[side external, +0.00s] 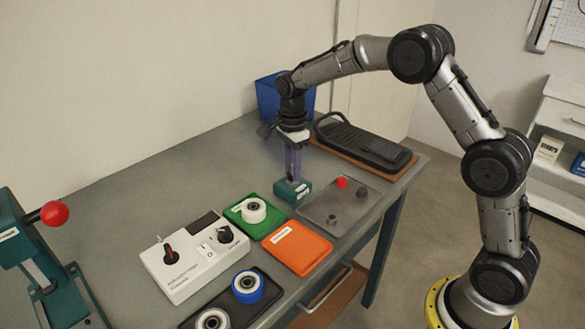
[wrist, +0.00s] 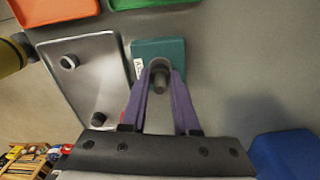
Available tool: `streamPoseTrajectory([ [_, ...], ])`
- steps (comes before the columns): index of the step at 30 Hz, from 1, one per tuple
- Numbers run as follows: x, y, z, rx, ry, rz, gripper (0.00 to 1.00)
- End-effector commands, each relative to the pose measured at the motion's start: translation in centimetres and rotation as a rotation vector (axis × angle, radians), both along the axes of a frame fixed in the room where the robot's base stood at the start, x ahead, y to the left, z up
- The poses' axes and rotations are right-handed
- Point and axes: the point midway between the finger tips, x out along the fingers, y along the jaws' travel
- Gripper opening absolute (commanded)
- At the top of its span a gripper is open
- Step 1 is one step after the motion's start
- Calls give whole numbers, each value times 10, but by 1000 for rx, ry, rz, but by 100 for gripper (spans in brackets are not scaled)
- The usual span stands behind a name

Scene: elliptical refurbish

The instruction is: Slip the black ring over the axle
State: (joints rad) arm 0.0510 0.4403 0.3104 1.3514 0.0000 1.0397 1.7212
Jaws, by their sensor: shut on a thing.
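A teal block (side external: 299,192) with a white label stands on the bench, left of the grey tray; it also shows in the wrist view (wrist: 176,48). My gripper (side external: 293,178) points down over this block with its purple fingers. In the wrist view my gripper (wrist: 160,80) is shut on a small dark round piece (wrist: 160,66), which looks like the black ring. A short dark cylindrical part, possibly the axle, shows between the fingertips. I cannot tell whether the ring is around it or only above it. The fingers hide most of the ring in the side view.
The grey tray (side external: 318,206) beside the block holds a red piece (side external: 341,182) and two dark pieces. Green (side external: 238,222) and orange (side external: 296,262) trays, a white control box (side external: 180,275) and a blue bin (side external: 268,96) stand around. Bench behind the block is clear.

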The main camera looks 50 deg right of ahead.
Motion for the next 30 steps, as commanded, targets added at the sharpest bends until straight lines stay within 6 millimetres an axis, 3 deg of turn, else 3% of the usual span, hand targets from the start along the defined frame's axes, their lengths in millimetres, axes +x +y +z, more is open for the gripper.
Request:
streamPoseTrajectory([
  [29,0,0,-13,0,0,0,0],
  [30,0,0,-13,0,0,0,33],
])
